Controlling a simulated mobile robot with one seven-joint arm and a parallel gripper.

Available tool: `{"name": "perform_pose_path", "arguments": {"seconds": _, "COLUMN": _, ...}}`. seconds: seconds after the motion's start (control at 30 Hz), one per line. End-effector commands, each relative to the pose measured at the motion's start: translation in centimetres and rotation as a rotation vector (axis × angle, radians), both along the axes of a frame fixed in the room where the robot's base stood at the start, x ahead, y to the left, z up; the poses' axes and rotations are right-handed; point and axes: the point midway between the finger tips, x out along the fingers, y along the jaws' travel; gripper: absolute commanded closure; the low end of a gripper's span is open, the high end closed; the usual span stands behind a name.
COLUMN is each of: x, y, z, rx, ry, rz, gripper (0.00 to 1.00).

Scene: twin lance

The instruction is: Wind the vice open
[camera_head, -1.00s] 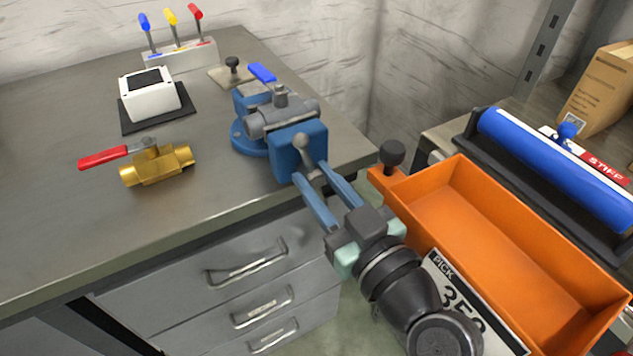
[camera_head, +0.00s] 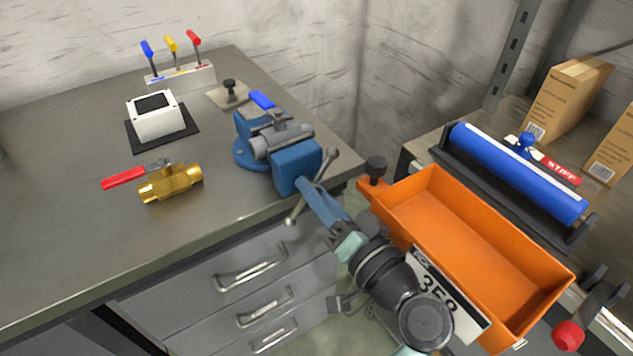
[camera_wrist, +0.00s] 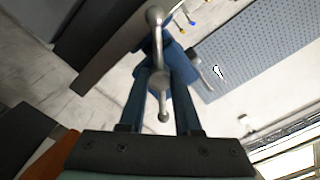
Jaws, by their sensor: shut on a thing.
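The blue vice (camera_head: 297,165) with grey jaws stands at the right front corner of the grey workbench. Its metal handle bar (camera_head: 327,167) slants across the vice's front, one ball end up right and the other (camera_head: 293,219) low left. My gripper (camera_head: 312,190) is at the vice's front, its blue fingers shut on the handle at the middle of the bar. In the wrist view the handle (camera_wrist: 159,72) runs up between the two fingers, a ball at each end. The vice body (camera_wrist: 180,62) is behind it, partly hidden by the handle and fingers.
A brass valve (camera_head: 170,183) with a red lever lies left on the bench. Drawer handles (camera_head: 250,266) project below the bench edge.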

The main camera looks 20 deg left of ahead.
Motion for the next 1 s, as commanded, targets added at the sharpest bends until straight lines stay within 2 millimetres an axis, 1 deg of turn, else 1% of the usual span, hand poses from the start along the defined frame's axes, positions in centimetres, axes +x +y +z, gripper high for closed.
{"name": "perform_pose_path", "arguments": {"seconds": 0.03, "x": 0.06, "y": 0.21, "z": 0.55, "rx": 0.031, "ry": 0.035, "rz": 0.001, "gripper": 1.00}}
{"name": "perform_pose_path", "arguments": {"seconds": 0.7, "x": 0.15, "y": 0.35, "z": 0.69, "rx": 0.420, "ry": 0.532, "rz": 0.004, "gripper": 1.00}}
{"name": "perform_pose_path", "arguments": {"seconds": 0.8, "x": 0.15, "y": 0.37, "z": 0.44, "rx": 0.449, "ry": 0.567, "rz": 0.006, "gripper": 1.00}}
{"name": "perform_pose_path", "arguments": {"seconds": 1.0, "x": 0.13, "y": 0.42, "z": 0.35, "rx": 0.449, "ry": 0.566, "rz": 0.008, "gripper": 1.00}}
